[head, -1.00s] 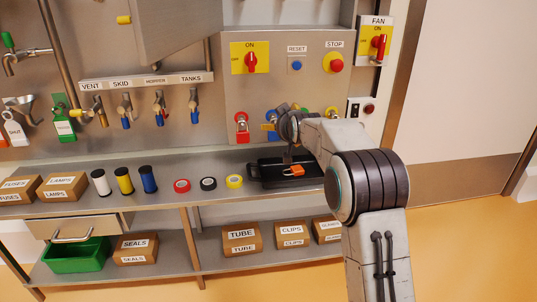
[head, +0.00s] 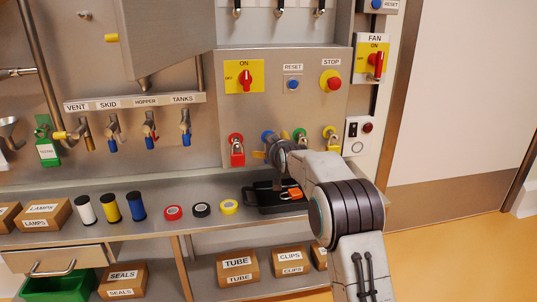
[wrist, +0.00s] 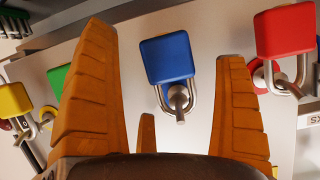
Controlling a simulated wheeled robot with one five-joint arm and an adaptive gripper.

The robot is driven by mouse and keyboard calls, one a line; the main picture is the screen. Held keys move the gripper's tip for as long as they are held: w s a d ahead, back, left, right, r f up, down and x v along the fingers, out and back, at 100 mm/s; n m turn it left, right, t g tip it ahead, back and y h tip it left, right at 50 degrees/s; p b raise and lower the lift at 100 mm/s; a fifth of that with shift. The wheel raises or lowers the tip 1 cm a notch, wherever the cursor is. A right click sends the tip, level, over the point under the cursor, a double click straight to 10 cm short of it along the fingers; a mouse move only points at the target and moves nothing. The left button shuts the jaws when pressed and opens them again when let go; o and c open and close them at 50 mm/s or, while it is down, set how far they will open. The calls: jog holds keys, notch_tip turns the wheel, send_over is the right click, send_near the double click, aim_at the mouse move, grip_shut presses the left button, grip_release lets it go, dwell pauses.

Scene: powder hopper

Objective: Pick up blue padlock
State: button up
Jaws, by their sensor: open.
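The blue padlock (wrist: 167,57) hangs by its shackle on a metal peg of the panel. In the wrist view it appears body-up, between the two orange fingers of my gripper (wrist: 166,45). The fingers are open, with a gap on both sides of the padlock, and nothing is held. In the head view my gripper (head: 268,151) is at the panel's row of padlocks, and my wrist hides the blue padlock's body.
A red padlock (head: 237,158) hangs left of my gripper, and green (wrist: 57,78) and yellow padlocks (head: 331,143) hang on its other side. A black tray (head: 262,207) with an orange padlock (head: 291,193) sits on the shelf below.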

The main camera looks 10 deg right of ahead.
jog(key=shift+w+a+f, duration=0.15)
jog(key=shift+w+f, duration=0.05)
jog(key=shift+w, duration=0.35)
jog(key=shift+s, duration=0.1)
jog(key=c, duration=1.3)
jog(key=shift+c, duration=0.4)
jog(key=shift+r+p, duration=0.3)
jog(key=shift+r, duration=0.2)
